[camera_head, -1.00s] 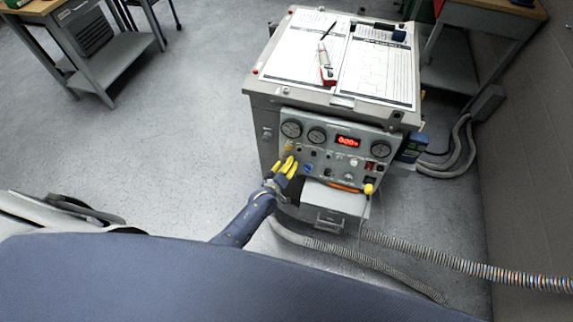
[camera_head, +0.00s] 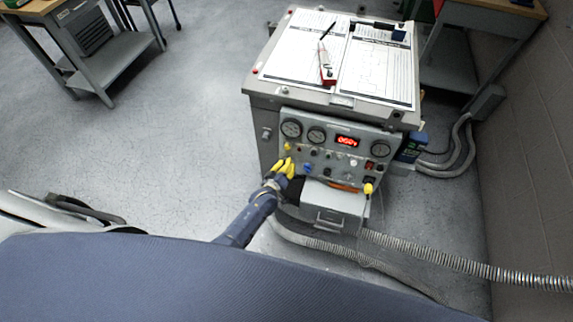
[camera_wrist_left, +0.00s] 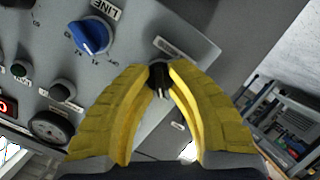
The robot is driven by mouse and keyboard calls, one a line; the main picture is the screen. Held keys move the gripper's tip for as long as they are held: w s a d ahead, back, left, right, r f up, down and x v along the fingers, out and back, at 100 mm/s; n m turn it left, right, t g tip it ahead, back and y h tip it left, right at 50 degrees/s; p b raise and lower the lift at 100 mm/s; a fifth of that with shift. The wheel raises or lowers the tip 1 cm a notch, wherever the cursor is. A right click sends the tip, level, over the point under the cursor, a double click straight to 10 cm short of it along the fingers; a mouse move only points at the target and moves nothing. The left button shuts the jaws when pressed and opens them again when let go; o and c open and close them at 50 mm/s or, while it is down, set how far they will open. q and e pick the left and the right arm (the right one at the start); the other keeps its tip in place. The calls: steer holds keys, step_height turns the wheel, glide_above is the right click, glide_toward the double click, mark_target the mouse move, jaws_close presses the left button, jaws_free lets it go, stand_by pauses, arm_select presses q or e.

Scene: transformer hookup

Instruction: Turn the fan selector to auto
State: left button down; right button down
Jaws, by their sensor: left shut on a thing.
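A small black knob (camera_wrist_left: 158,82), which looks like the fan selector, sits on the grey control panel (camera_head: 333,155) below a label too blurred to read. My left gripper (camera_head: 286,164), with yellow fingers, is at the panel's lower left. In the left wrist view its fingertips (camera_wrist_left: 160,72) are closed around the black knob, one on each side. The fingers hide the knob in the head view. The knob's setting cannot be read. My right gripper is not in view.
A blue selector knob (camera_wrist_left: 90,36) marked LINE is beside the held knob. The panel also has round gauges (camera_head: 291,128), a red display (camera_head: 347,141) and small buttons. A grey drawer-like box (camera_head: 333,207) juts out below. Papers (camera_head: 376,72) and a red-and-white tool (camera_head: 326,66) lie on top.

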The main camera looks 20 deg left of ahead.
arm_select(q)
steer(key=m, duration=0.2)
steer(key=m+y, duration=0.1)
steer(key=m, duration=0.1)
steer(key=shift+w+r, duration=0.15)
steer(key=shift+r, duration=0.1)
steer(key=shift+w+m+y, duration=0.1)
steer(key=shift+m+y, duration=0.2)
steer(key=shift+m, duration=1)
steer(key=shift+r, duration=0.15)
steer(key=c, duration=1.6)
jaws_free()
steer(key=o, duration=0.5)
steer(key=shift+f, duration=0.2)
steer(key=shift+s, duration=0.25)
steer(key=v, duration=1.1)
steer(key=shift+s+r, duration=0.3)
steer(key=shift+s, duration=0.05)
